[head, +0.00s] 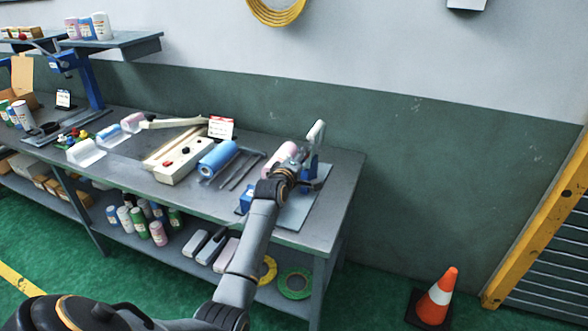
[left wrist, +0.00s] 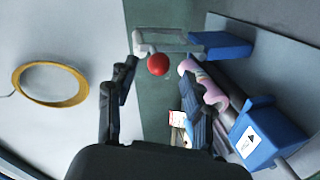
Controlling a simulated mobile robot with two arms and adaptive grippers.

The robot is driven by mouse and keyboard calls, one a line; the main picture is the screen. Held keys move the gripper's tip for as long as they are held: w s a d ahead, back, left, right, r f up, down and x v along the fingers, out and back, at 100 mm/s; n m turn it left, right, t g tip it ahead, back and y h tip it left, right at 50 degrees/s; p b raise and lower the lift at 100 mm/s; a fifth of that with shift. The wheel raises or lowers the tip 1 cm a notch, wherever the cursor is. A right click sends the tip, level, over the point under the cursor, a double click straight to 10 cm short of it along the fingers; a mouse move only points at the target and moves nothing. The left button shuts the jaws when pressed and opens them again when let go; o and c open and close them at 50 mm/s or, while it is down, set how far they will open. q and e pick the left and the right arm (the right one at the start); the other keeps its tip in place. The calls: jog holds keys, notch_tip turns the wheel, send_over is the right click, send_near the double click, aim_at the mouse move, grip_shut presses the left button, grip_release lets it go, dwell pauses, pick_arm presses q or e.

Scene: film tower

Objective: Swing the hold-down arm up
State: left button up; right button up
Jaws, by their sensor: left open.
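The film fixture stands at the right end of the bench, with a blue post (head: 309,170) and a pale upper arm piece (head: 316,132). In the left wrist view, a pale arm (left wrist: 147,46), which looks like the hold-down arm, runs to a blue bracket (left wrist: 222,45). A red ball knob (left wrist: 158,64) shows near it. A pink-and-white roll (head: 279,158) lies beside the post. My left gripper (head: 285,181) is at the fixture, open and empty. In the left wrist view the knob appears between its fingertips (left wrist: 158,73); contact cannot be told.
A blue block (left wrist: 265,137) stands at the fixture's near side. A blue roll (head: 217,158), thin tools and a cream box (head: 181,160) lie left on the bench (head: 340,178). A traffic cone (head: 437,295) stands on the floor at right.

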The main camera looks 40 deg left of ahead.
pick_arm(q)
jog(key=v, duration=0.6)
jog(key=shift+s+d, duration=0.15)
jog(key=shift+s, duration=0.05)
